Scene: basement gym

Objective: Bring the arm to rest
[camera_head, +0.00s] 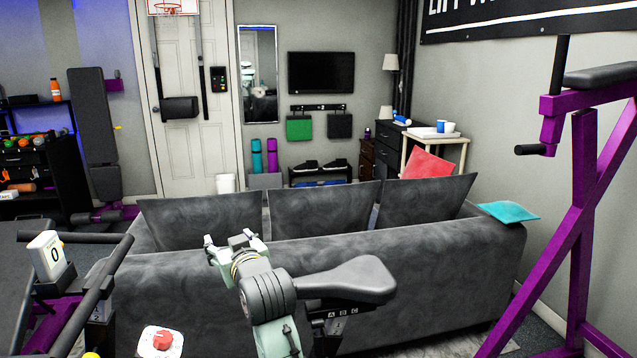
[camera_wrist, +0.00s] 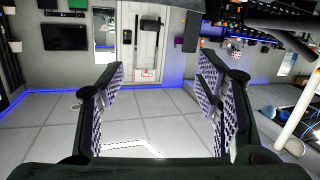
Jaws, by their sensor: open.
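My gripper (camera_head: 229,241) is at the end of my raised arm, in the lower middle of the head view, in front of the back of the grey sofa as seen from there. In the wrist view my gripper (camera_wrist: 160,75) shows two dark fingers with patterned inner pads, spread wide apart. The head view does not show clearly whether the gripper touches the sofa.
The grey sofa (camera_head: 430,265) spans the middle. A dark saddle-shaped pad (camera_head: 345,280) is right beside my arm. A purple rack (camera_head: 580,210) stands at right, a dark bench (camera_head: 20,270) at left.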

